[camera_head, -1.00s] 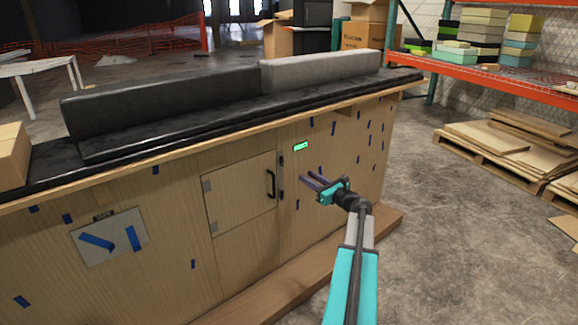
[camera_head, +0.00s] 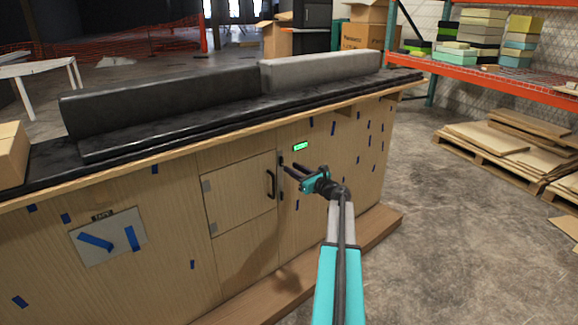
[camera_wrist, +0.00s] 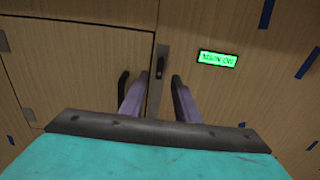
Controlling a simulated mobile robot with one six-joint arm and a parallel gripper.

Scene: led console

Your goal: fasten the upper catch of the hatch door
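The hatch door (camera_head: 236,200) is a pale wooden panel in the console front, apparently closed flush, with a black handle (camera_head: 270,184). The upper catch (camera_head: 281,161) is a small dark fitting beside the door's right edge. A second, lower catch (camera_head: 281,194) sits below it. My gripper (camera_head: 290,171) is open and empty, just in front of the upper catch. In the wrist view the upper catch (camera_wrist: 160,66) shows as a dark knob on a narrow plate, between and beyond my two fingers (camera_wrist: 159,88). I cannot tell whether the fingers touch the plate.
A green-lit display (camera_head: 300,146) is right of the catch; it also shows in the wrist view (camera_wrist: 217,59). The dark countertop (camera_head: 215,112) overhangs above. A wooden plinth (camera_head: 355,238) runs along the floor.

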